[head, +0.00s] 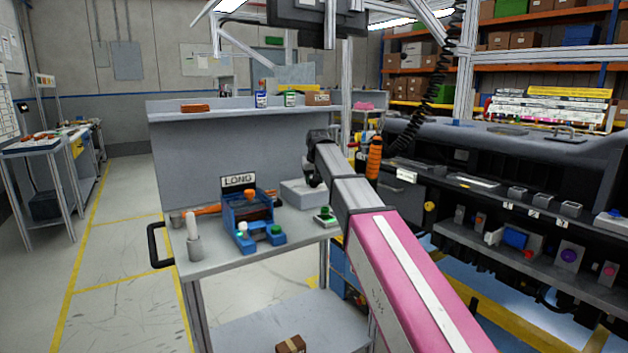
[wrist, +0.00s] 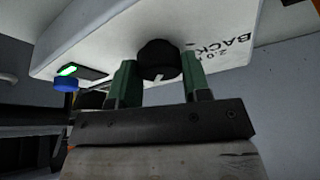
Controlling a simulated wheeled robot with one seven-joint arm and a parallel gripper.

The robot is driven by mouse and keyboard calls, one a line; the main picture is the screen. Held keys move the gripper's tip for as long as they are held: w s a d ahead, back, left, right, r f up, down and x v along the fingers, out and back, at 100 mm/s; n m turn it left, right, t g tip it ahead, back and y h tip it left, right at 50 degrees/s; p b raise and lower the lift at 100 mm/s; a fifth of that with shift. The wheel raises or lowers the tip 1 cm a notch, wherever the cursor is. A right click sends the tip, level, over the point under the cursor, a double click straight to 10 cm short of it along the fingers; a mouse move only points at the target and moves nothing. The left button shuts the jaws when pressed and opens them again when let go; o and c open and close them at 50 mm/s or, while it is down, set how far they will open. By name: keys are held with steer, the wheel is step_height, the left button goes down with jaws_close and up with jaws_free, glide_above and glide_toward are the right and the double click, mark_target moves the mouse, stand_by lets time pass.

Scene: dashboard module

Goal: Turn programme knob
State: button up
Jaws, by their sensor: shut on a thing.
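The black programme knob (wrist: 160,54) with a white pointer mark sits on a white panel (wrist: 215,52) in the wrist view. The panel carries printed text with "BACK", seen at a tilt. My gripper (wrist: 157,68) has its two green fingers on either side of the knob, shut on it. In the head view my pink arm reaches to the grey workbench (head: 215,262), and its end is over a light box (head: 303,194). The knob cannot be made out in the head view.
A green light (wrist: 82,70) and a blue button (wrist: 66,85) are left of the knob. On the bench stand a blue fixture (head: 247,215) under a "LONG" sign (head: 238,181) and a small green-button device (head: 325,217). A dark dashboard rack (head: 500,185) stands at right.

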steer(key=n+y, duration=0.1)
steer(key=n, duration=0.2)
steer(key=n+g+y, duration=0.1)
steer(key=n, duration=0.2)
steer(key=shift+w+d+n, duration=0.1)
steer(key=shift+n, duration=0.2)
steer(key=n+g, duration=0.1)
steer(key=n, duration=0.2)
steer(key=n+g+y, duration=0.1)
steer(key=n, duration=0.2)
stand_by(0.4)
steer(key=o, duration=0.9)
steer(key=shift+r, duration=0.1)
steer(key=v, duration=1)
steer(key=shift+d+r, duration=0.25)
steer(key=shift+d, duration=0.1)
